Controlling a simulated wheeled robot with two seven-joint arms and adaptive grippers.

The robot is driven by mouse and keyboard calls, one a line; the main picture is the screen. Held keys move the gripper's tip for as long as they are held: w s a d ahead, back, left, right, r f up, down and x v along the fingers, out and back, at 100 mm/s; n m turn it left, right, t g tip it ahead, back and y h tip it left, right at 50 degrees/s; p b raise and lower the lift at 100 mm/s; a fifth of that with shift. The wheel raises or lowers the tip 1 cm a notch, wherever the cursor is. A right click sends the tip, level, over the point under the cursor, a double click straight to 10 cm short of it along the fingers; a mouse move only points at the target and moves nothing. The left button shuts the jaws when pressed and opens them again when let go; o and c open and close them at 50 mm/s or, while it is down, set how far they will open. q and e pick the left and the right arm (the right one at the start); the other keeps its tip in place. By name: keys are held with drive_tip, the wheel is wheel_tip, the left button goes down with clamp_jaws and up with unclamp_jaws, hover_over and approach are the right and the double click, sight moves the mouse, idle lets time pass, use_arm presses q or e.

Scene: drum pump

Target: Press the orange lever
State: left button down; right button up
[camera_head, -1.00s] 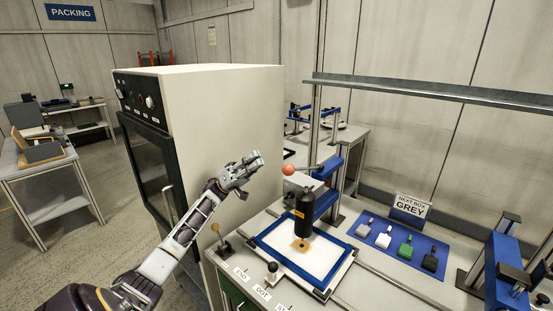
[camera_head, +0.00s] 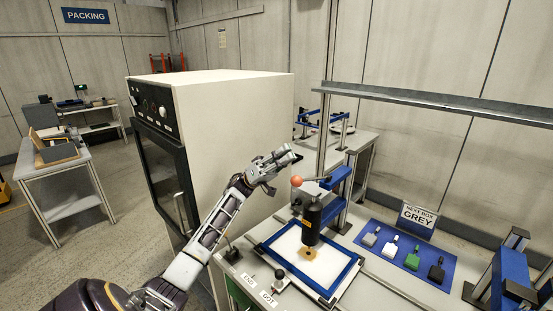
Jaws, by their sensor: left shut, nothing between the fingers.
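The orange lever has a round orange-red knob (camera_head: 297,181) on a short grey arm at the top of a small press. The press has a black cylinder (camera_head: 311,222) on a blue bracket (camera_head: 340,178), over a blue-framed white plate (camera_head: 340,285) with a small tan piece (camera_head: 309,254) on it. My left gripper (camera_head: 295,154) is shut and empty. In the picture its fingertips are just above the orange knob, with a small gap; how far apart they are in depth I cannot tell. My right gripper is out of view.
A large cream oven-like cabinet (camera_head: 235,105) stands behind and left of my left arm. Small levers, one with a dark knob (camera_head: 279,274), stand at the bench front. A blue mat (camera_head: 390,262) with several coloured tags and a "NEXT BOX GREY" sign (camera_head: 418,217) lie right.

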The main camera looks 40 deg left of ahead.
use_arm(q)
drive_tip(key=shift+s+d+f+p, duration=0.15)
drive_tip(key=shift+s+d+f, duration=0.15)
drive_tip(key=shift+f, duration=0.25)
drive_tip(key=shift+s+d+f+p, duration=0.15)
drive_tip(key=shift+d+f, duration=0.15)
drive_tip(key=shift+f, duration=0.2)
drive_tip(key=shift+s+d+f+p, duration=0.1)
drive_tip(key=shift+s+d+f, duration=0.2)
drive_tip(key=shift+f, duration=0.25)
drive_tip(key=shift+f, duration=0.15)
